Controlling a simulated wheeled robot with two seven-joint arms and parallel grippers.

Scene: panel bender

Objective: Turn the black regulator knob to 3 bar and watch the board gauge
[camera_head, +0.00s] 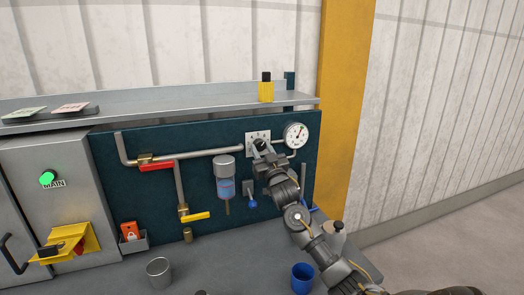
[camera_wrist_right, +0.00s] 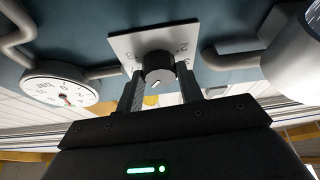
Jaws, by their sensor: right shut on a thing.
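The black regulator knob (camera_wrist_right: 158,68) sits on a white scale plate (camera_wrist_right: 185,42) on the dark teal board. My right gripper (camera_wrist_right: 160,88) is shut on the knob, one finger on each side. In the head view the right gripper (camera_head: 262,152) covers most of the knob, and the plate (camera_head: 251,138) shows around it. The round white board gauge (camera_head: 296,135) is right of the plate; in the right wrist view the gauge (camera_wrist_right: 62,92) reads "bar" and has a red mark near its needle. The exact reading is too small to tell. My left gripper is not in view.
Left of the knob are a pipe with a red lever (camera_head: 157,167), a yellow lever (camera_head: 196,216) and a filter bowl (camera_head: 225,185). A blue-handled valve (camera_head: 252,202) hangs below. A metal cup (camera_head: 159,271) and a blue cup (camera_head: 302,278) stand on the bench.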

